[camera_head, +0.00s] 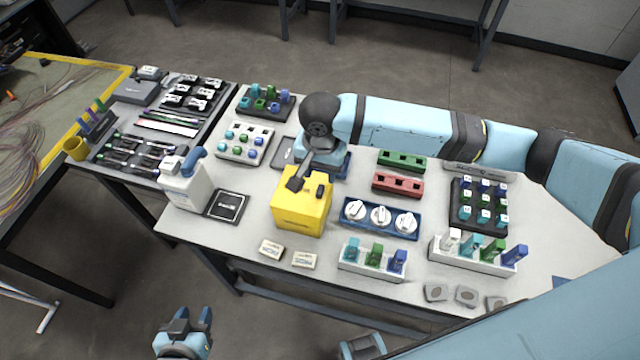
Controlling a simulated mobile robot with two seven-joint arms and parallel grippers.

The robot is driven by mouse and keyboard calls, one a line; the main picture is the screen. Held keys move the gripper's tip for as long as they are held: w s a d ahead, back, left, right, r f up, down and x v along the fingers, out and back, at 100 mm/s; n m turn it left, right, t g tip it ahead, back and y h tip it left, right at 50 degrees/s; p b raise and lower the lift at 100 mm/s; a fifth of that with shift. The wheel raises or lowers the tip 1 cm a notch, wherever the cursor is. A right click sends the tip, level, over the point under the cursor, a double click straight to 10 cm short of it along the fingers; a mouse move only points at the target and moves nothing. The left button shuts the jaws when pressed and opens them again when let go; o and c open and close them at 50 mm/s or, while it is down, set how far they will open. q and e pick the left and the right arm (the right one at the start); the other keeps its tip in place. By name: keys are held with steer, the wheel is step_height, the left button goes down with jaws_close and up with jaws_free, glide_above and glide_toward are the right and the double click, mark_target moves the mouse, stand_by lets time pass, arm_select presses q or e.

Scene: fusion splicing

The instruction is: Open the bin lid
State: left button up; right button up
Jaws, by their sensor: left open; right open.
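The yellow bin (301,215) stands near the middle of the white table, a boxy container with a yellow top. My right gripper (308,187) is open, its dark fingers pointing down at the top of the bin. They overlap the bin's top in this view; I cannot tell whether they touch it. The gripper hides part of the top and back edge, so the lid's exact position is hard to see. My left gripper (190,317) is open and empty, low in the picture in front of the table, well away from the bin.
A white bottle (187,190) with a blue spout and a dark square pad (227,206) stand left of the bin. A blue tray (352,222) with white round parts is close on its right. Two small boxes (271,249) lie in front.

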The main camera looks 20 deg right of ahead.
mark_target(320, 189)
step_height(320, 189, down, 7)
steer(key=shift+w+f, duration=0.1)
stand_by(0.3)
steer(key=shift+a, duration=0.1)
jaws_close()
